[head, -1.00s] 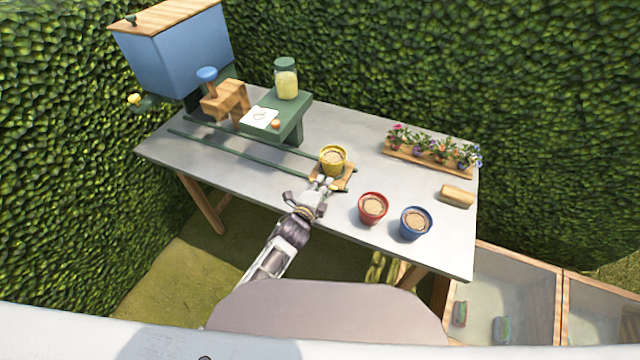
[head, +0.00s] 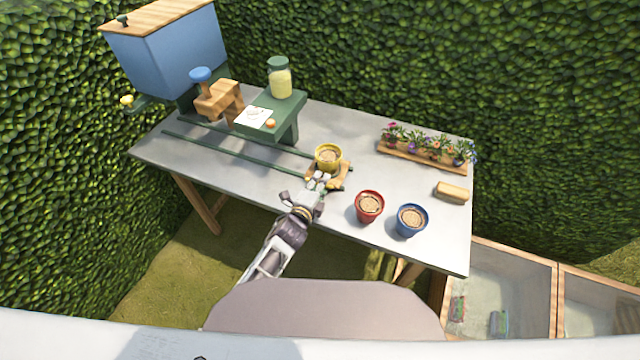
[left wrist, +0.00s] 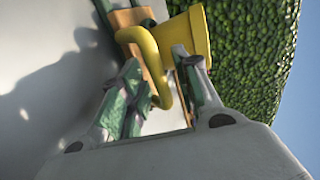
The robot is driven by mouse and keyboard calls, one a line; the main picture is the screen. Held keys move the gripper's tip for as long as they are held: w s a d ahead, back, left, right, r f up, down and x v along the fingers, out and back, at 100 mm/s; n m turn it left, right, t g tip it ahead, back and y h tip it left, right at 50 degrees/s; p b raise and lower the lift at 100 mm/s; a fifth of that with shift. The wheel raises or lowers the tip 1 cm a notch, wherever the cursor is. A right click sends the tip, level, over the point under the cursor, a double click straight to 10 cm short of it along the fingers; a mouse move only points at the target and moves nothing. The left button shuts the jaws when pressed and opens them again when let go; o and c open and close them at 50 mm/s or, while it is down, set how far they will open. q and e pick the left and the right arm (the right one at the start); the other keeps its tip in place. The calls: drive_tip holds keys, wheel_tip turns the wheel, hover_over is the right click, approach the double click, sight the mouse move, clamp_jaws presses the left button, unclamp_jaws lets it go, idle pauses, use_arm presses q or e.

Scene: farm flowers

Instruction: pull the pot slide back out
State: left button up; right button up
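The pot slide (head: 342,177) is a small wooden plate at the right end of two dark green rails (head: 235,153) on the table. A yellow pot (head: 328,157) filled with brown soil stands upright on it. The slide's wood (left wrist: 140,50) and the pot (left wrist: 190,38) also show in the left wrist view. My left gripper (head: 321,182) is at the slide's near side. In the left wrist view its fingers (left wrist: 160,75) are apart, with a curved yellow handle (left wrist: 163,85) between them. I cannot tell whether they touch it. My right gripper is not in view.
A red pot (head: 369,207) and a blue pot (head: 411,220) stand right of the slide. A green stand (head: 286,113) carries a jar (head: 280,78). A wooden press (head: 218,100) and blue hopper (head: 168,52) are left. A flower tray (head: 400,156) and wooden block (head: 452,191) are right.

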use_arm(q)
drive_tip(key=shift+s+d+f, duration=0.1)
drive_tip(key=shift+s, duration=0.1)
drive_tip(key=v, duration=1.1)
drive_tip(key=shift+s, duration=0.25)
drive_tip(key=shift+a, duration=0.35)
idle(0.4)
